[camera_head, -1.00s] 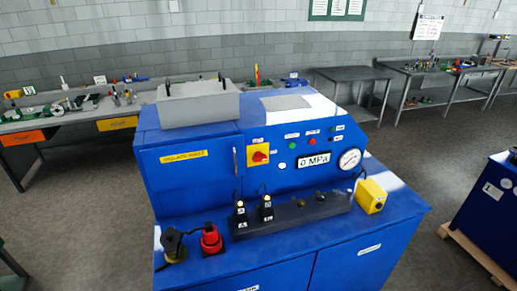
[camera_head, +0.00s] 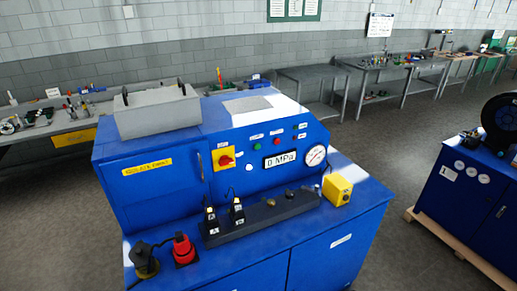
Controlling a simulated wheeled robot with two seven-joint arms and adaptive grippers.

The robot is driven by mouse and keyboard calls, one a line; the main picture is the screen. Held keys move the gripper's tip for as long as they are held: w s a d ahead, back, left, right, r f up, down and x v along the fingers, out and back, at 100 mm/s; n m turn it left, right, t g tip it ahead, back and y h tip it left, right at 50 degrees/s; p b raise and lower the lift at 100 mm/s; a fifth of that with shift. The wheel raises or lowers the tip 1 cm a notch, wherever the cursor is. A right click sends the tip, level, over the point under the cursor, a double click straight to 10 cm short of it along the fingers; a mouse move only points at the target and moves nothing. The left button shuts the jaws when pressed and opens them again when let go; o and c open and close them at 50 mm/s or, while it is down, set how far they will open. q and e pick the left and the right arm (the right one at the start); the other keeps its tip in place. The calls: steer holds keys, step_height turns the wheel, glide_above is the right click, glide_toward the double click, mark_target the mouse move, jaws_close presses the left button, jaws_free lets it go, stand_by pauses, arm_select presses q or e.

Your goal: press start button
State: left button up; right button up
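A blue machine (camera_head: 152,193) stands in the middle of the head view with a sloped control panel facing me. On the panel are a green round button (camera_head: 257,146) and, just to its right, a red round button (camera_head: 276,143). The small labels above them are too small to read. A red rotary switch on a yellow plate (camera_head: 225,159) is left of the buttons. A display (camera_head: 279,159) reads 0 MPa, and a round gauge (camera_head: 316,155) is at the panel's right. Neither of my grippers is in view.
On the machine's front ledge are a black rail (camera_head: 262,217) with levers, a yellow box (camera_head: 337,191), a red plug (camera_head: 183,249) and a dark round fitting (camera_head: 145,261). Another blue cabinet (camera_head: 462,195) on a pallet stands right. Grey floor lies between them.

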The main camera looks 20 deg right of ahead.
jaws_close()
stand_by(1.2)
